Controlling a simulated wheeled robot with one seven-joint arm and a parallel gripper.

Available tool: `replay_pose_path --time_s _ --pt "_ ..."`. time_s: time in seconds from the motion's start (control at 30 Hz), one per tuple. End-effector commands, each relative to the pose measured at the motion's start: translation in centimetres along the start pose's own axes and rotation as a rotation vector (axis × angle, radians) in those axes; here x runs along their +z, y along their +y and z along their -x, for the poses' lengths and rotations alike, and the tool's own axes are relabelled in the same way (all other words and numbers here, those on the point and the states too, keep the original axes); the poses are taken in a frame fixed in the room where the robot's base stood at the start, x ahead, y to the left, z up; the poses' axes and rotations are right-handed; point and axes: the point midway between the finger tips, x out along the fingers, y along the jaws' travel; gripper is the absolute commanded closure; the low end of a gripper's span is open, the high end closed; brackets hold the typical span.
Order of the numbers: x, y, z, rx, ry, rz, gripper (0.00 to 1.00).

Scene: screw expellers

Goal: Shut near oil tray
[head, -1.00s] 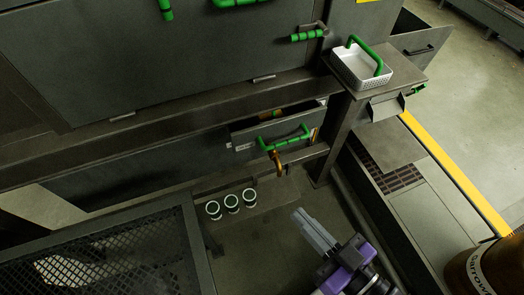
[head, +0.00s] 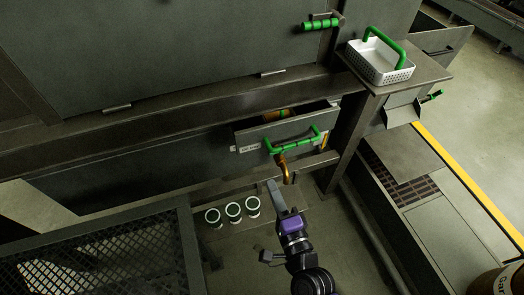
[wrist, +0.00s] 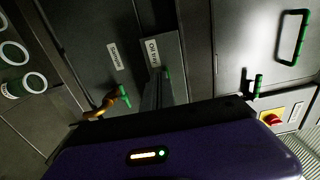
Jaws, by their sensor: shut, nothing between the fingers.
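The near oil tray (head: 257,135) is a dark drawer in the machine's lower front, standing partly out, with its open top showing. Its green bar handle (head: 296,143) runs across the front. In the wrist view its front carries an "Oil tr…" label (wrist: 152,52), cut off by the angle. My gripper (head: 272,184) is shut and empty, pointing up at the tray from below and in front. In the wrist view the fingers (wrist: 158,92) overlap the tray's front; I cannot tell whether they touch it.
A copper-coloured spout (head: 285,170) hangs just below the handle. A mesh-topped frame (head: 110,255) fills the lower left. A white basket (head: 380,64) with a green handle sits on a ledge at upper right.

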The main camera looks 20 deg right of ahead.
Motion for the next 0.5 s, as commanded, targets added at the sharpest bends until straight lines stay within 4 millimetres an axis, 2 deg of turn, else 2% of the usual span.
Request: replay_pose_path --time_s 0.17,0.5 --pt "0.0 -0.2 -2.0 -0.002 0.001 -0.001 1.0" --pt "0.0 -0.2 -8.6 -0.003 0.0 0.002 1.0"
